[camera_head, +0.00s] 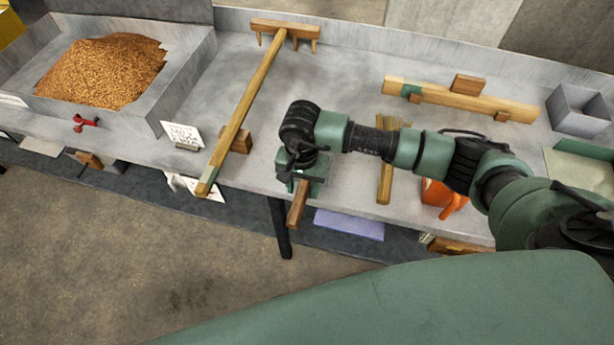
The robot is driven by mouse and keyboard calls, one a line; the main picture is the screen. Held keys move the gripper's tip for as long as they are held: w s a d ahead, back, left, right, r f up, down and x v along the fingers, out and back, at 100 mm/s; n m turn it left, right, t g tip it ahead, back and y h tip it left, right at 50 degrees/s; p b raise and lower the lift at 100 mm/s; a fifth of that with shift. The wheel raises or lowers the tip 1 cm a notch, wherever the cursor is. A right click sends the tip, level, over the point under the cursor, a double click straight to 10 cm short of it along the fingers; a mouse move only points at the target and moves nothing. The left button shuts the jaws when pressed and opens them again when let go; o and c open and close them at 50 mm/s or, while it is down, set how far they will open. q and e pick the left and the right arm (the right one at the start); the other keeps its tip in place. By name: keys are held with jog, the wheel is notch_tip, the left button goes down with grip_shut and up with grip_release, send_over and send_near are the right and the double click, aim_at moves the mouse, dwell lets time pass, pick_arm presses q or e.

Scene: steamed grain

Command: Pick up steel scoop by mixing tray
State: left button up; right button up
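A grey metal tray (186,78) with a heap of brown grain (105,72) stands at the left end of the bench. My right gripper (298,186) points down at the bench's front edge, right of the tray. A short wooden handle (296,208) sticks out from under it past the edge. It may be the scoop's handle; no steel scoop bowl can be made out, as the gripper and wrist cover that spot. Whether the fingers are closed on the handle cannot be seen. My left gripper is not in view.
A long wooden rake (252,92) lies across the bench left of my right gripper, beside a small sign (182,134). A wooden bar (470,100), a grey box (578,108) and an orange object (440,196) are to the right. A dark table leg (279,228) stands below.

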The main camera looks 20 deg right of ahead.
grip_shut()
dwell(1.2)
